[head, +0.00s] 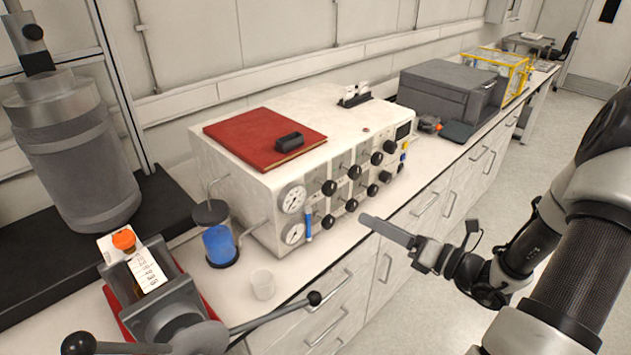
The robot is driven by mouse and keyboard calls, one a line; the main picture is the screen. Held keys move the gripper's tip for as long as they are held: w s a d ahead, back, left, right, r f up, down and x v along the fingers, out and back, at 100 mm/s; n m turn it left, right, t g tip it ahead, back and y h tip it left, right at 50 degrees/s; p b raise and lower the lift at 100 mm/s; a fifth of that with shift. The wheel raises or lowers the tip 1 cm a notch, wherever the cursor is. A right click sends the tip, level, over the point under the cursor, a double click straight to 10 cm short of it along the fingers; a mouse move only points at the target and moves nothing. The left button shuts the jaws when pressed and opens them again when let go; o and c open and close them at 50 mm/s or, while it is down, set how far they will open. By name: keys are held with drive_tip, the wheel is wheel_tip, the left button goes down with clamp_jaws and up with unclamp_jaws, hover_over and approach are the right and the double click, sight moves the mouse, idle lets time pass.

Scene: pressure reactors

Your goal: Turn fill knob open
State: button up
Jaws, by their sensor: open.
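A white reactor control box (215,165) stands on the bench, its front panel facing my arm. The panel carries two rows of black knobs, such as an upper one (329,188) and a lower one (351,205). The labels are too small to read, so I cannot tell which is the fill knob. My gripper (384,229) is in front of the panel, below and to the right of the lower knobs. It is open, apart from the knobs and holds nothing. Its fingers appear nearly edge-on, so the gap between them does not show clearly.
Two round gauges (292,198) and a blue marker (308,225) are at the panel's left end. A red binder (262,139) lies on the box. A small beaker (263,284) and a black-knobbed lever (272,318) are at front left. The floor on the right looks clear.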

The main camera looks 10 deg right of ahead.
sight(332, 190)
drive_tip(key=shift+m+t+h, duration=0.5)
drive_tip(key=shift+m+t, duration=0.1)
drive_tip(key=shift+m, duration=0.3)
drive_tip(key=x, duration=0.5)
drive_tip(key=w+d+x, duration=0.1)
drive_tip(key=x, duration=0.5)
drive_tip(key=p+x, duration=0.1)
drive_tip(key=x, duration=0.5)
drive_tip(key=shift+w+d+f, duration=0.1)
drive_tip(key=shift+d+f, duration=0.3)
drive_tip(key=shift+d, duration=0.05)
drive_tip(key=c, duration=1.1)
drive_tip(key=shift+o, duration=0.2)
